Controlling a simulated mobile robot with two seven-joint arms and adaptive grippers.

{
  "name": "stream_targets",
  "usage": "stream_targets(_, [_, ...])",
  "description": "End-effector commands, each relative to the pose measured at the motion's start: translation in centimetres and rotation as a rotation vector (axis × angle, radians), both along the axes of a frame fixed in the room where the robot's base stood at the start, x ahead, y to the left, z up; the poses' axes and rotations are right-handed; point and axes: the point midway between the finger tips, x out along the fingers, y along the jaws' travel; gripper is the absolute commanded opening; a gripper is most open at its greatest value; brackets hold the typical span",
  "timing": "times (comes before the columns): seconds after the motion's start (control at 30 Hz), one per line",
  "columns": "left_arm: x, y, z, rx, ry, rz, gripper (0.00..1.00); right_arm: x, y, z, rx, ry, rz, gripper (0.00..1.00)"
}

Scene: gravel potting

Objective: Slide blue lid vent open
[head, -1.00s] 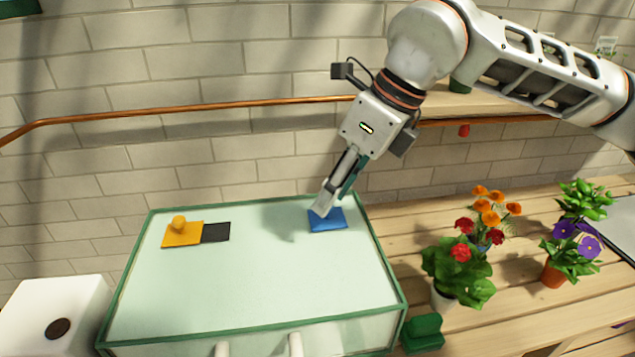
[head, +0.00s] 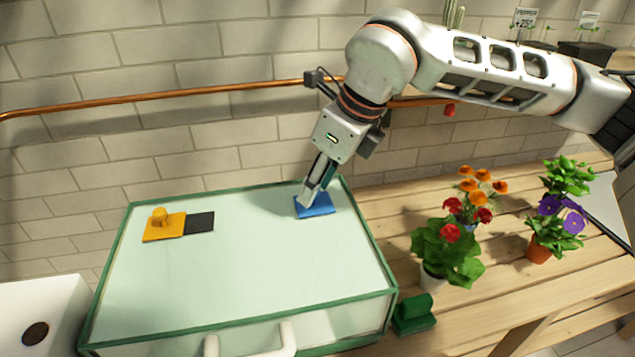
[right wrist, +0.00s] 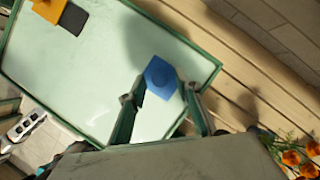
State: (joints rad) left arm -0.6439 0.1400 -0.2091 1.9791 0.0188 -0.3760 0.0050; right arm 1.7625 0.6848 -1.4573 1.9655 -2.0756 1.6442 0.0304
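The blue vent slide (head: 316,207) is a flat square plate on the pale lid (head: 250,260), near its back right corner. No dark opening shows beside it. In the right wrist view the blue slide (right wrist: 158,70) has a round knob on it. My right gripper (head: 304,204) points down at the blue slide in the head view and covers the knob. In the right wrist view its two fingers (right wrist: 162,98) are apart, on either side of the blue slide's near part. I cannot tell whether they touch the knob. My left gripper is not in view.
An orange slide (head: 163,228) with a knob sits beside a dark square (head: 200,223) on the lid's left. Potted flowers (head: 447,250) and a green block (head: 414,314) stand right of the case on the wooden bench (head: 390,215). A copper pipe (head: 180,94) runs along the wall.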

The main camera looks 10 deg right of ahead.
Motion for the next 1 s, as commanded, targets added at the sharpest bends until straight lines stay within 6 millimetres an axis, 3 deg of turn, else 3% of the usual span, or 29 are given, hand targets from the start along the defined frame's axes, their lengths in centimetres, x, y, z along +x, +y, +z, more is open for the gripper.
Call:
stream_targets(0.17, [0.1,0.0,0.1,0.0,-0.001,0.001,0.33,0.0,0.0,0.0,0.0,0.0,0.0,0.33])
stream_targets(0.3, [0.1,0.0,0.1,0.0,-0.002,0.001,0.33,0.0,0.0,0.0,0.0,0.0,0.0,0.0])
stream_targets(0.53, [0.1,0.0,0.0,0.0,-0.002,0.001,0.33,0.0,0.5,0.0,0.0,0.0,0.002,0.0])
stream_targets(0.8, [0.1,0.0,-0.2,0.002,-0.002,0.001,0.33,0.0,4.8,0.0,0.001,0.0,0.004,0.0])
stream_targets(1.0, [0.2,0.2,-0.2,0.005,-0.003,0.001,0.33,0.0,6.0,0.0,0.001,-0.002,0.003,0.0])
